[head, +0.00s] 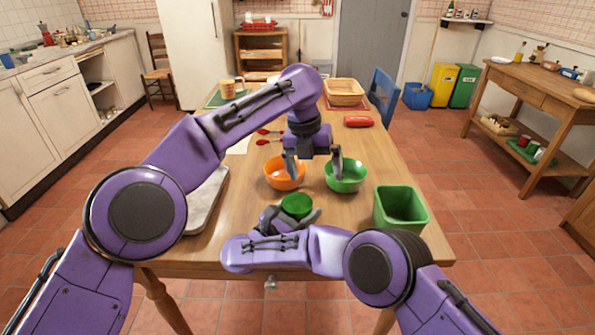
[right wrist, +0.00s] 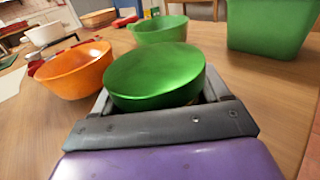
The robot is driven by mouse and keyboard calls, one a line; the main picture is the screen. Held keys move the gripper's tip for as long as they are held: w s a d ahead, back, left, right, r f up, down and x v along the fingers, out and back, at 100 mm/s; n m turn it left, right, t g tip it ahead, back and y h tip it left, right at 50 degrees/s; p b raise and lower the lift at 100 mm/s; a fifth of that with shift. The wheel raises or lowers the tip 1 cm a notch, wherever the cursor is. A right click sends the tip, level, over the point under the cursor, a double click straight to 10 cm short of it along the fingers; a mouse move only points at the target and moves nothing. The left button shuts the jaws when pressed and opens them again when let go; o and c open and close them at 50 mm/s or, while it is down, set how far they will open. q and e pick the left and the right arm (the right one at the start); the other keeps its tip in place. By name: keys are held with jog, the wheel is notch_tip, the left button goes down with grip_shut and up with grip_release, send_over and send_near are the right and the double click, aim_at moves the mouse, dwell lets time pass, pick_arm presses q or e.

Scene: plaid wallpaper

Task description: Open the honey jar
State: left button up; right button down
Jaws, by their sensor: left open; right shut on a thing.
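A round green top (head: 297,205), which looks like the honey jar's lid, sits between the fingers of my right gripper (head: 290,219) low over the front of the table. My right gripper is shut on it or on the jar just under it. In the right wrist view the green top (right wrist: 155,75) fills the space between the fingers, and any jar body below is hidden. My left gripper (head: 313,170) is open and empty, pointing down, higher and slightly to the right of the green top. It hangs in front of the two bowls and does not appear to touch the lid.
An orange bowl (head: 285,180) and a green bowl (head: 346,181) stand just behind. A green square bin (head: 400,212) is at the right edge of the wooden table (head: 240,245). A pale slab (head: 203,212) lies at left. A basket (head: 343,86) and red case (head: 358,121) are farther back.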

aim_at(297, 202)
pick_arm(q)
jog(key=a+y, duration=0.1)
jog(key=a+m+y, duration=0.1)
jog(key=a, duration=0.1)
jog(key=shift+s+a+f+m, duration=0.2)
jog(key=shift+a+m, duration=0.1)
jog(key=shift+a+f, duration=0.2)
jog(key=shift+f, duration=0.1)
notch_tip(297, 202, down, 7)
jog(key=shift+f, duration=0.15)
jog(key=c, duration=1)
jog(key=n, duration=0.3)
jog(key=shift+c, duration=0.2)
jog(key=o, duration=1)
